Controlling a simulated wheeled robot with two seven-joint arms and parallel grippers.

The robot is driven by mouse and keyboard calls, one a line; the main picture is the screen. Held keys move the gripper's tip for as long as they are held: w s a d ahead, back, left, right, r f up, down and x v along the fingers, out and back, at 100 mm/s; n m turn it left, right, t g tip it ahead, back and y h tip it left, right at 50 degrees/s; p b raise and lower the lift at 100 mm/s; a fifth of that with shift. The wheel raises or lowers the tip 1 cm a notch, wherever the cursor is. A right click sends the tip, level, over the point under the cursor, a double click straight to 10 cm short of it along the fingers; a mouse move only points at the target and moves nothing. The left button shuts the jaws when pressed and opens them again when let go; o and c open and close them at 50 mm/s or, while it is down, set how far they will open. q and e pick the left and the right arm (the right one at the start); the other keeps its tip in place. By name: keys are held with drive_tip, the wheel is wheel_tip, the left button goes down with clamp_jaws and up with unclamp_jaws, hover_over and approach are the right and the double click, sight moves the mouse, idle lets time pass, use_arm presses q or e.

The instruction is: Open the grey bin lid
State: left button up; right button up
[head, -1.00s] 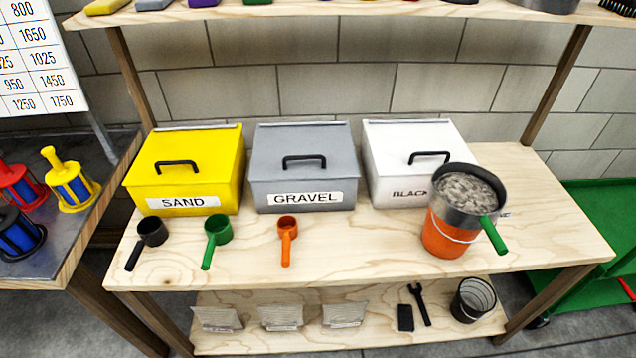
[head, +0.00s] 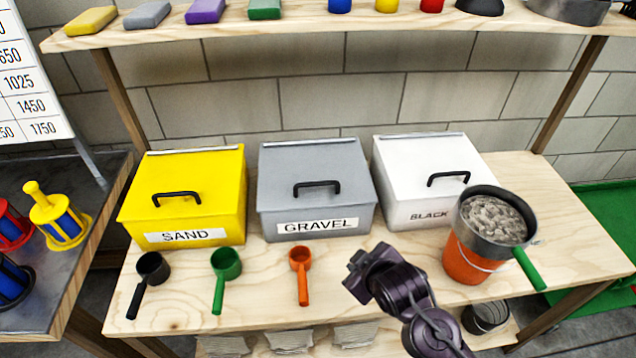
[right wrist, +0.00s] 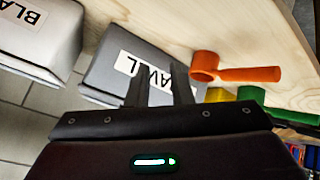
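The grey bin (head: 318,190), labelled GRAVEL, stands in the middle of the wooden bench. Its grey lid (head: 290,165) is shut and has a black handle (head: 317,185). My right gripper (head: 362,272) is in front of the bin and to its right, apart from the handle. In the right wrist view, its two fingers (right wrist: 158,82) are apart with nothing between them, and the grey bin (right wrist: 105,78) lies beyond them. The handle is not visible in that view. My left gripper is not in view.
A yellow SAND bin (head: 185,190) and a white bin (head: 425,170) flank the grey one. Black (head: 152,268), green (head: 226,265) and orange (head: 300,262) scoops lie in front. An orange bucket (head: 465,262) with a gravel-filled sieve (head: 495,220) stands right. A shelf (head: 330,22) hangs above.

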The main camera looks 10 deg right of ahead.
sight(319, 185)
drive_tip(key=shift+w+a+r+n+t+y+p, duration=0.2)
drive_tip(key=shift+w+a+r+n+t+y, duration=0.7)
drive_tip(key=shift+w+n, duration=1.75)
drive_tip(key=shift+w+a+r+n+t+y+p, duration=0.2)
drive_tip(key=shift+w+a+r+n+t+y, duration=0.9)
drive_tip(key=shift+w, duration=2.4)
drive_tip(key=shift+w+a+r+n+t+y+p, duration=0.25)
drive_tip(key=shift+w+a+r+n+t, duration=0.9)
drive_tip(key=shift+w+n, duration=1.85)
drive_tip(key=shift+a+f, duration=0.25)
drive_tip(key=shift+f, duration=0.05)
clamp_jaws()
